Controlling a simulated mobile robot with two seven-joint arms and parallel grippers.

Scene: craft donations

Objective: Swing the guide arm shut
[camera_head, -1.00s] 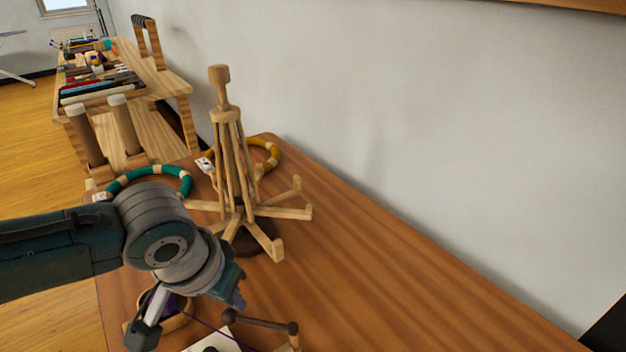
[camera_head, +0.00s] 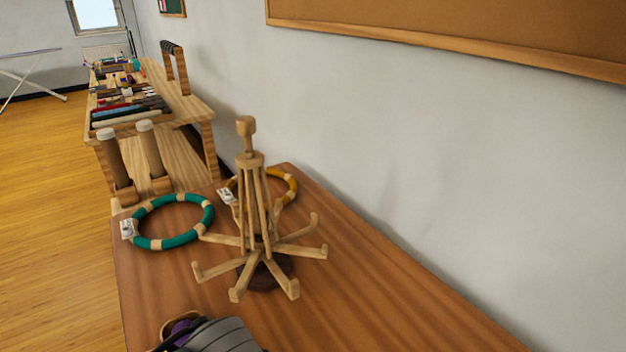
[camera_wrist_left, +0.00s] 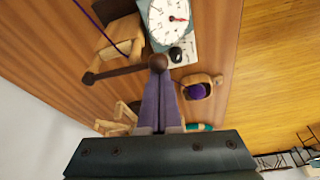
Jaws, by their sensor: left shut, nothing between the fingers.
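The guide arm (camera_wrist_left: 122,70) looks like a dark brown rod with a knob at its end, in the left wrist view. It lies across the picture beside a pale wooden block (camera_wrist_left: 120,38). My left gripper (camera_wrist_left: 160,76) is shut and empty, with its purple-grey fingertips right at the rod's round knob. I cannot tell whether they touch it. A thin purple yarn (camera_wrist_left: 98,25) runs past the block. In the head view only a grey part of my left arm shows at the bottom edge, and the guide arm is out of view. My right gripper is in neither view.
A white dial (camera_wrist_left: 165,22) and a wooden bowl (camera_wrist_left: 216,80) of purple yarn (camera_wrist_left: 196,91) are close by. A wooden swift (camera_head: 257,215) stands on the table (camera_head: 375,300) between a green ring (camera_head: 172,241) and a yellow ring (camera_head: 291,183). The table's right part is clear.

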